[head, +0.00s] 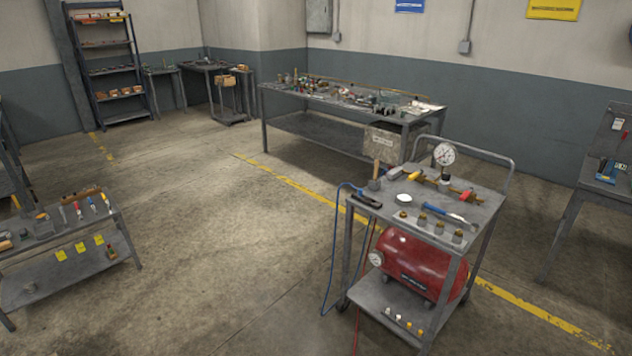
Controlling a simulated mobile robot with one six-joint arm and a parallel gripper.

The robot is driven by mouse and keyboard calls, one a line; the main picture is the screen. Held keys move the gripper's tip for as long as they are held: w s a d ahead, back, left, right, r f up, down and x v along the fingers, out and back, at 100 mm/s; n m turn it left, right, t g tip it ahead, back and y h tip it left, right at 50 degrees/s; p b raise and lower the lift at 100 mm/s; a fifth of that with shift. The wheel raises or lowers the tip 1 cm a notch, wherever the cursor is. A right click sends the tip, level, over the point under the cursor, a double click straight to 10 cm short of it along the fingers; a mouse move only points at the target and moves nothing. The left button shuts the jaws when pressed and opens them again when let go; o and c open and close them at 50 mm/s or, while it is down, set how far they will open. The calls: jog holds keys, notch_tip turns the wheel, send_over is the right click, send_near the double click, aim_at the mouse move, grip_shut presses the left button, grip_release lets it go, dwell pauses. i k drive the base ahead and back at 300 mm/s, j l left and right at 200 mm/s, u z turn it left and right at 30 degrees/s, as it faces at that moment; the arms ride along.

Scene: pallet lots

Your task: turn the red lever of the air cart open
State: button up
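The air cart (352,262) is a grey two-shelf trolley in the right foreground, with a push handle (507,158) at its back right. A red air tank (420,262) lies on its lower shelf. A brass pipe line with a round white gauge (444,154) runs across the top shelf. A small yellow part (414,176) is at its left end, and a small reddish part (467,196) is at its right end. The reddish part may be the red lever, but it is too small to tell, and so is its position. My gripper is not in view.
The cart's top also holds a mallet (375,182), a blue-handled tool (448,218) and several brass fittings. A blue hose (334,250) hangs down its left side. A cluttered workbench (265,130) stands behind. Floor left of the cart is clear, up to a low tool bench (128,240).

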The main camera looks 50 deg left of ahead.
aim_at(465, 195)
jog(key=u, duration=0.75)
jog(key=i, duration=2.7)
